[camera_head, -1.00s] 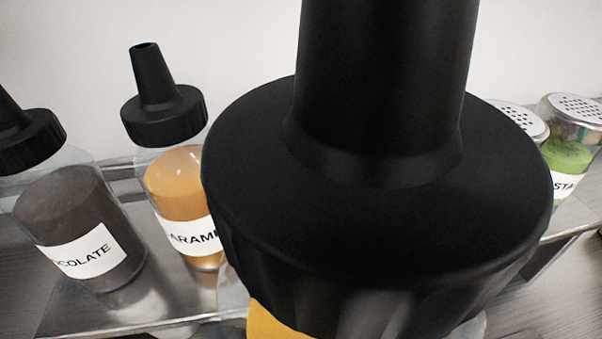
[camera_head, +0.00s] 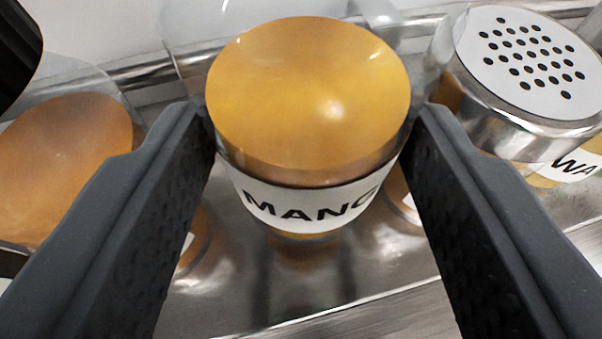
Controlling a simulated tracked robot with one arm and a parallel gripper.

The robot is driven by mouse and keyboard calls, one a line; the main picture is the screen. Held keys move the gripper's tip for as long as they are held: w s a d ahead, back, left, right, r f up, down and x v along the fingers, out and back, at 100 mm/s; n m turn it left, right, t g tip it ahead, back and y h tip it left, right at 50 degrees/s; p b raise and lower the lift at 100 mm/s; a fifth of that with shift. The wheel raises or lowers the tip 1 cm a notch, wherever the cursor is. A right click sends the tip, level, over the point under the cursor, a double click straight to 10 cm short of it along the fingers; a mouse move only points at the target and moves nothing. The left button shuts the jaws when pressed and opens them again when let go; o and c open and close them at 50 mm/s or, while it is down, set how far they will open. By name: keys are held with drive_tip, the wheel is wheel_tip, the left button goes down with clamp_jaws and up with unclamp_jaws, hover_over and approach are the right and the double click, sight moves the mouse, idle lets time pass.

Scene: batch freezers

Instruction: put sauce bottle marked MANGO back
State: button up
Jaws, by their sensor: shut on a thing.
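The sauce bottle marked MANGO (camera_head: 308,100) is in the middle of the view, a clear bottle with orange-yellow sauce and a white label. Its top is outside the frame. My gripper (camera_head: 312,130) is shut on this bottle, one dark textured finger on each side of its body. The bottle is over the metal shelf (camera_head: 235,295), between its neighbours. I cannot tell for sure whether its base touches the metal.
A bottle with orange-brown sauce and a black cap (camera_head: 70,165) is close on the left. A shaker with a perforated metal lid (camera_head: 530,65) and a label starting "WA" is close on the right. A metal rail runs behind, before a pale wall.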

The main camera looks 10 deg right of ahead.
sight(305, 224)
drive_tip(key=shift+f, duration=1.4)
drive_tip(key=o, duration=0.7)
drive_tip(key=shift+f, duration=0.15)
drive_tip(key=shift+r, duration=0.2)
drive_tip(key=shift+v, duration=6)
